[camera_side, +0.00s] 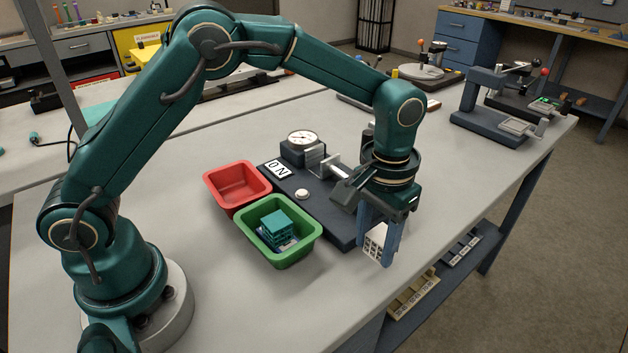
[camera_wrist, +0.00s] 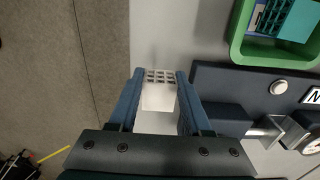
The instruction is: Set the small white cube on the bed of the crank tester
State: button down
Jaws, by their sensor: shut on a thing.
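The small white cube (camera_side: 375,241) has an open lattice face and is held between the blue fingers of my gripper (camera_side: 377,240). In the wrist view the cube (camera_wrist: 159,93) sits between the two fingertips, lattice side outward. A dark-based tester (camera_side: 319,218) with a dial gauge, a metal block and a horizontal rod stands to the left of my gripper. I see no clear crank on it; my wrist hides part of it. In the wrist view its base (camera_wrist: 228,76) lies to the right of the cube, which appears beside it, near the table's edge. The cube's height is unclear.
A green bin (camera_side: 252,247) holding teal lattice pieces and a red bin (camera_side: 218,189) stand left of the tester. A lever device (camera_side: 485,120) and a round turntable device (camera_side: 422,74) are farther back. Bare table (camera_side: 470,165) lies right of my gripper.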

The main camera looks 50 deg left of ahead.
aim_at(374, 246)
jog(key=shift+f, duration=1.65)
jog(key=shift+f, duration=0.2)
jog(key=shift+c, duration=1.7)
grip_release()
